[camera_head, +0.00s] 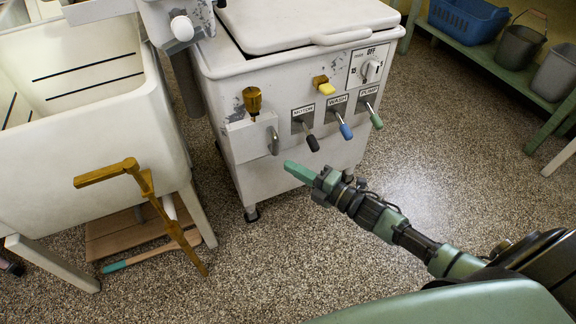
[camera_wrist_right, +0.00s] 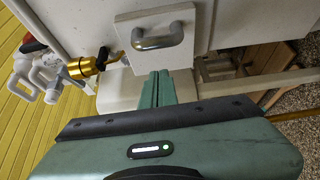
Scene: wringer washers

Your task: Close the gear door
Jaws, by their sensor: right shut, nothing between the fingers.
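The gear door (camera_head: 246,142) is a small pale panel low on the left of the white washer's front (camera_head: 225,85). It seems to stand out from the front; how far it is open I cannot tell. A grey metal handle (camera_head: 273,141) is at its right edge. In the right wrist view the door (camera_wrist_right: 185,54) shows as a white plate with the loop handle (camera_wrist_right: 158,38) on it. My right gripper (camera_head: 297,170) is shut and empty, just below and right of the handle. Its green fingers also show in the right wrist view (camera_wrist_right: 157,86), close to the door's edge.
A brass fitting (camera_head: 252,100) sits above the door. The motor (camera_head: 312,143), wash (camera_head: 345,130) and pump (camera_head: 376,120) levers stick out to its right. A white tub (camera_head: 95,120) and a brown crank-like bar (camera_head: 148,183) are at left.

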